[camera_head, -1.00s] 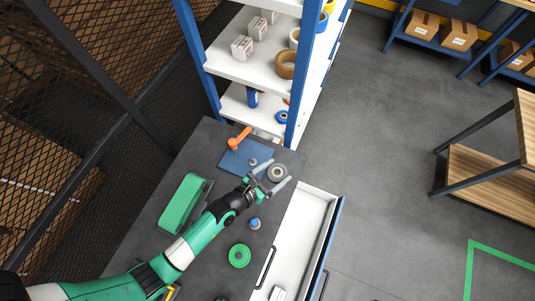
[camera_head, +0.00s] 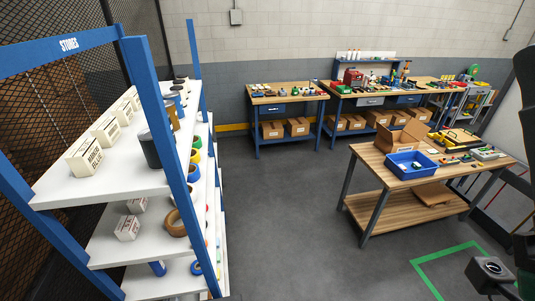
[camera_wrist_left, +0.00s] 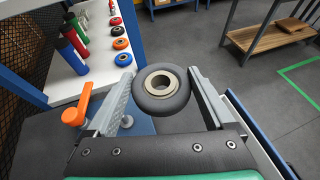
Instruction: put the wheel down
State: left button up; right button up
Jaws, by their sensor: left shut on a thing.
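The wheel (camera_wrist_left: 162,90), a dark grey ring with a beige hub around an open hole, is between the fingers of my left gripper (camera_wrist_left: 161,76) in the left wrist view. The gripper is shut on it, one finger at each side. My left gripper and the wheel are outside the head view. My right gripper shows in neither current view.
White shelving (camera_head: 105,185) carries boxes and rolls. A wooden table (camera_head: 395,178) holds a blue bin (camera_head: 411,165). Open grey floor (camera_head: 290,220) separates them.

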pick_arm(q)
jog(key=a+r+n+y+p, duration=0.15)
jog(key=a+r+p, duration=0.45)
jog(key=r, duration=1.1)
jog(key=s+d+r+m+h+b, duration=0.2)
jog(key=s+d+r+m+h, duration=0.2)
jog(key=s+d+r, duration=0.1)
notch_tip(320, 180, up, 2)
jog(key=shift+s+r+h, duration=0.2)
jog(key=shift+s+h, duration=0.15)
jog(key=shift+s, duration=0.35)
